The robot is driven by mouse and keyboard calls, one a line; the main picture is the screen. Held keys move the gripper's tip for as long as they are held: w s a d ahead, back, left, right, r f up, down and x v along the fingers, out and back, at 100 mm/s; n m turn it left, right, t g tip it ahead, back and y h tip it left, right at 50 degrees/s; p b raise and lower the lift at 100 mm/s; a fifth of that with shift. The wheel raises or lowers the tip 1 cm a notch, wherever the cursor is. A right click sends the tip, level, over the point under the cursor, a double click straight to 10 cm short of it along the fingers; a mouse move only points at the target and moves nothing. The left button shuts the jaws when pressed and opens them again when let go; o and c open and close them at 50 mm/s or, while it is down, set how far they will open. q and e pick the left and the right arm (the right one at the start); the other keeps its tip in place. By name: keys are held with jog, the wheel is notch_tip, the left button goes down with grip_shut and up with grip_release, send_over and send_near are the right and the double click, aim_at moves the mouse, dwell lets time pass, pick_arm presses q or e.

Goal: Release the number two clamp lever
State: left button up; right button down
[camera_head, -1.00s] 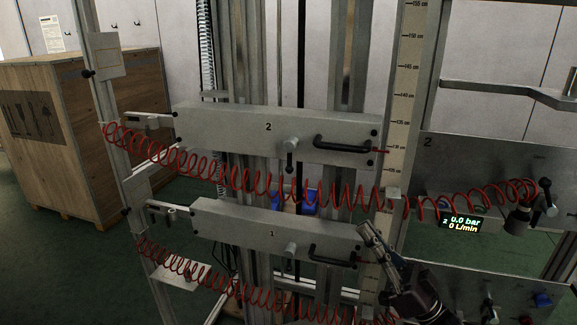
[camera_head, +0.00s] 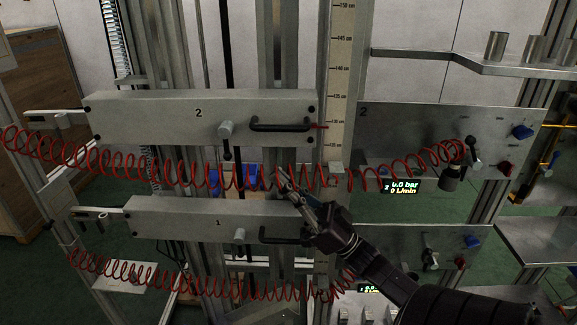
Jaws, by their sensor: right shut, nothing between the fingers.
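The number two box (camera_head: 160,118) is a long grey carriage marked "2". On its front is a clamp lever (camera_head: 226,142) with a grey hub; its dark arm hangs straight down. A black bar handle (camera_head: 281,126) sits to the right of the lever. My right gripper (camera_head: 287,180) is shut and empty. It comes from the lower right, with its fingertips below the black handle and to the lower right of the lever, apart from the lever in the picture. Its fingers overlap the red coiled hose (camera_head: 190,176). My left gripper is not in view.
The number one box (camera_head: 180,218) with its own lever (camera_head: 239,242) and handle lies below. A height scale (camera_head: 338,75) stands to the right. A valve panel (camera_head: 400,135) marked "2" and a display reading 0.0 bar (camera_head: 403,186) are farther right.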

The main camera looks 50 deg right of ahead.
aim_at(229, 159)
jog(key=w+a+r+p, duration=0.3)
jog(key=w, duration=0.3)
jog(key=shift+w+a+r, duration=0.3)
jog(key=shift+w+a, duration=0.1)
jog(key=shift+a+f, duration=0.1)
jog(key=shift+f, duration=0.05)
jog(key=shift+w+a+f+b, duration=0.3)
jog(key=shift+w+a+b, duration=0.35)
jog(key=shift+w, duration=0.1)
jog(key=shift+w+a, duration=0.2)
jog(key=shift+w, duration=0.1)
jog(key=shift+w+a+b, duration=0.15)
jog(key=shift+w+b, duration=0.05)
jog(key=shift+b, duration=0.1)
